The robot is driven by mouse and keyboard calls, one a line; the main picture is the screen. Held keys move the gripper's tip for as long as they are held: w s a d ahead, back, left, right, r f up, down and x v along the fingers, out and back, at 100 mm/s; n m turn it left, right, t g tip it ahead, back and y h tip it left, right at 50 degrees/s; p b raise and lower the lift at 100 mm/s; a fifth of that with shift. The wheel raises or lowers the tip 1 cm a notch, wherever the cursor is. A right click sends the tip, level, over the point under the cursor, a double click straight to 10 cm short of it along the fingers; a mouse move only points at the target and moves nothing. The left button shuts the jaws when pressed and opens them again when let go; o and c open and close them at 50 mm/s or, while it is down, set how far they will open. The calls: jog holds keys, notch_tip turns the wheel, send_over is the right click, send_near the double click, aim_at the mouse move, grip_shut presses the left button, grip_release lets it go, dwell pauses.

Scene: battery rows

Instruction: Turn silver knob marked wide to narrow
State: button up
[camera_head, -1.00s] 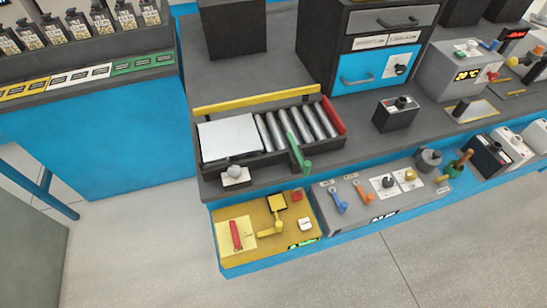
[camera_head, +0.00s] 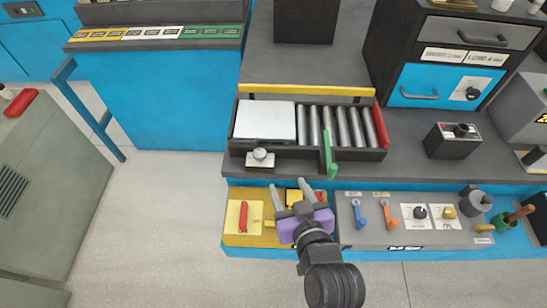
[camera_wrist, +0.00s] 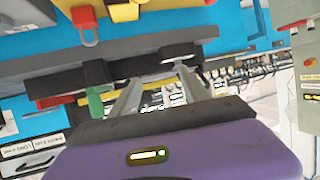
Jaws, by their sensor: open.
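A small silver knob (camera_head: 260,154) stands on a white plate at the front left edge of the roller tray (camera_head: 238,149) in the head view. Any wide or narrow marking is too small to read. My gripper (camera_head: 289,188) is open and empty, with its two grey fingers pointing toward the tray. It is in front of and slightly right of the knob, apart from it in the picture, over the yellow panel (camera_head: 233,232). The fingers also show in the wrist view (camera_wrist: 160,88); I cannot make out the knob clearly there.
A green lever (camera_head: 329,158) sticks out from the tray front, right of the knob. A red handle (camera_head: 243,217) stands on the yellow panel. A grey panel (camera_head: 348,235) with blue and orange levers and two knobs lies to the right.

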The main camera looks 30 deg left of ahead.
jog(key=n+g, duration=0.1)
send_near(261, 156)
jog(key=shift+y, duration=0.3)
jog(key=shift+f+p+x, duration=0.2)
jog(key=shift+p+x, duration=0.1)
jog(key=shift+x, duration=4.15)
jog(key=shift+d, duration=0.15)
grip_shut()
